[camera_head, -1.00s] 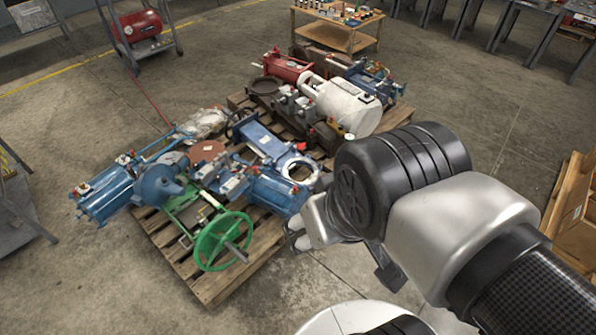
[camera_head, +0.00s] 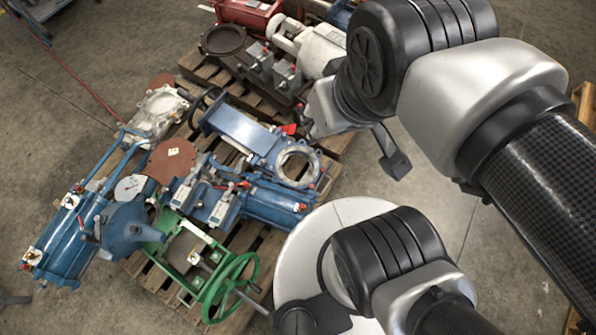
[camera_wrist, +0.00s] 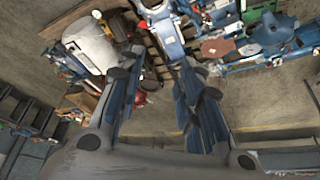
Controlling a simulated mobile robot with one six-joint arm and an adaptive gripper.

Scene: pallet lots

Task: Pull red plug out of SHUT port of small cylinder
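Two blue cylinders lie on the pallet in the head view: a longer one at the left (camera_head: 62,240) and a shorter one near the middle (camera_head: 272,203). Small red plugs show on the left one near its white tags (camera_head: 78,188) and on the shorter one's right end (camera_head: 300,207). No SHUT marking is readable, so I cannot tell which plug is the SHUT one. My gripper (camera_wrist: 158,65) shows in the wrist view with its two fingers apart and nothing between them. In the head view my arm largely hides it, above the pallet's right side.
A green handwheel (camera_head: 230,285), a blue gate valve (camera_head: 245,130) and a brown disc (camera_head: 172,158) crowd the wooden pallet (camera_head: 190,75). A white cylinder (camera_head: 318,45) and a red one (camera_head: 243,15) lie farther back. Bare floor (camera_head: 420,190) is at the right.

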